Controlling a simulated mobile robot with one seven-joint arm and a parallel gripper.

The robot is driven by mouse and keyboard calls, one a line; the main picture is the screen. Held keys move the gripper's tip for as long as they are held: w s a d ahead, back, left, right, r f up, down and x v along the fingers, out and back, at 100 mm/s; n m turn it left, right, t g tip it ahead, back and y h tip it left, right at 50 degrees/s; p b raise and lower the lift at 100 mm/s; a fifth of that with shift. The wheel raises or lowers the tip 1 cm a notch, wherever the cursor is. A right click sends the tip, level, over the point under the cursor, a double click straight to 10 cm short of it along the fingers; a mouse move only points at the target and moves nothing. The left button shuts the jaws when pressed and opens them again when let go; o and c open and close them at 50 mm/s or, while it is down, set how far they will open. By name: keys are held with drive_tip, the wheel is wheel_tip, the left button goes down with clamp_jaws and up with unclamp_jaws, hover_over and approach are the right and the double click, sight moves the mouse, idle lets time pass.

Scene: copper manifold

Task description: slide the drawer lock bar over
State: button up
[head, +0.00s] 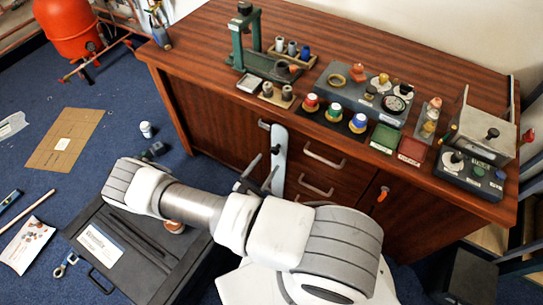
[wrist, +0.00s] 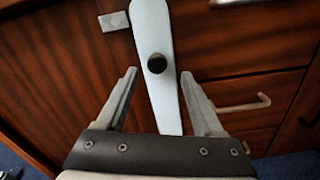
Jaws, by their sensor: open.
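The drawer lock bar is a pale, flat, upright bar (head: 280,158) on the cabinet front, left of the drawer handles. It carries a round black knob (wrist: 157,63), seen in the wrist view near the middle of the bar (wrist: 168,100). My gripper (wrist: 158,75) is open and empty, with one finger on each side of the bar as seen in the wrist view. The fingers appear apart from the knob; their exact distance to it cannot be told. In the head view my gripper (head: 264,172) is low in front of the bar, partly hidden by my arm.
Drawers with handles (head: 325,155) lie right of the bar, and a plain wooden panel (wrist: 60,70) lies left. The cabinet top (head: 205,40) holds fixtures, knobs and trays. A black case (head: 145,262) lies on the blue floor below my arm.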

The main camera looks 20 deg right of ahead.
drive_tip(key=p+v, duration=0.1)
drive_tip(key=v, duration=1.1)
drive_tip(key=shift+a, duration=0.2)
drive_tip(key=shift+s, duration=0.1)
wheel_tip(320, 180, up, 25)
drive_tip(key=w+m+g+y, duration=0.2)
drive_tip(key=m+g+y, duration=0.3)
drive_tip(key=m+g, duration=0.75)
drive_tip(key=s+d+r+m+t+y, duration=0.2)
drive_tip(key=s+r+m+t+y, duration=0.25)
drive_tip(key=r, duration=0.65)
drive_tip(key=s+d+r+m+t+y, duration=0.2)
drive_tip(key=s+r+m+t+y, duration=0.3)
drive_tip(key=r, duration=0.6)
wheel_tip(320, 180, up, 16)
drive_tip(key=g+p, duration=0.1)
drive_tip(key=p, duration=1.5)
drive_tip(key=shift+s, duration=0.2)
drive_tip(key=shift+d+y, duration=0.1)
drive_tip(key=shift+y, duration=0.15)
